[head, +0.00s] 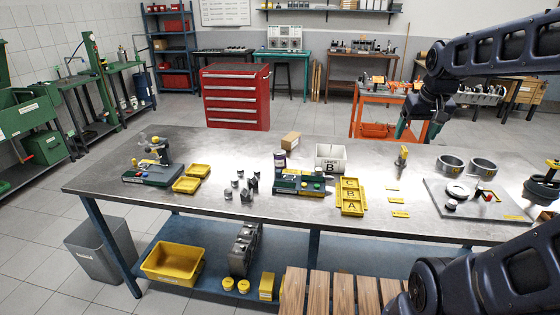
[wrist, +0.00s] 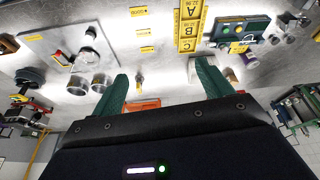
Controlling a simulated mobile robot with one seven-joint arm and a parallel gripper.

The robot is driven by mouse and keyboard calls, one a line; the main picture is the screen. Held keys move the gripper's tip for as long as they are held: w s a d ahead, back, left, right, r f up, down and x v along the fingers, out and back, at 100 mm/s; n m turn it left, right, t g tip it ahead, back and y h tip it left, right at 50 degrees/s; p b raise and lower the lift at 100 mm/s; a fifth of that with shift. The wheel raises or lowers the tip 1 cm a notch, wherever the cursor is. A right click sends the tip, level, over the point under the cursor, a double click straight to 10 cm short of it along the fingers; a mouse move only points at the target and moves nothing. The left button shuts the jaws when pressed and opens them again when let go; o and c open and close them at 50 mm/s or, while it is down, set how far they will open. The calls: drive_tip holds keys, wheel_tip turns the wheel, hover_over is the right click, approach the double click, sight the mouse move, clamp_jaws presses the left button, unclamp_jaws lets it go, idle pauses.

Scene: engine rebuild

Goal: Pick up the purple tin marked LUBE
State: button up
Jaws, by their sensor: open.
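The purple tin (head: 280,159) stands upright near the back of the steel workbench in the head view. It is small there, with a purple body and a pale band, and its lettering cannot be read. It stands in front of a cardboard box and left of a white bin. My gripper (head: 413,134) is to the right of the tin, raised near the bench's back edge. Its two green fingers are apart in the wrist view (wrist: 162,72), with nothing held between them.
The steel workbench (head: 130,188) also holds the white bin (head: 331,152), cardboard box (head: 291,141), a green fixture (head: 300,184), yellow lettered tray (head: 351,208), metal rings (head: 450,164) and a grey plate (head: 465,211). Loose metal parts (head: 247,193) lie left of the fixture. An orange cart (head: 375,111) stands behind.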

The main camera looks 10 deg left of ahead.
drive_tip(key=w+a+n+g, duration=0.1)
drive_tip(key=w+a+n, duration=0.1)
drive_tip(key=w+a, duration=0.9)
drive_tip(key=n+g, duration=0.3)
drive_tip(key=n, duration=0.2)
hover_over(280, 152)
drive_tip(key=f, duration=1.9)
drive_tip(key=shift+w+d+f, duration=0.15)
drive_tip(key=shift+d+f, duration=0.05)
drive_tip(key=shift+f, duration=0.1)
drive_tip(key=shift+a+f, duration=0.2)
drive_tip(key=shift+f, duration=0.3)
drive_tip(key=f, duration=1)
drive_tip(key=shift+s+f, duration=0.1)
drive_tip(key=shift+s, duration=0.1)
drive_tip(key=c, duration=1.3)
drive_tip(key=shift+o, duration=0.2)
drive_tip(key=shift+r, duration=0.2)
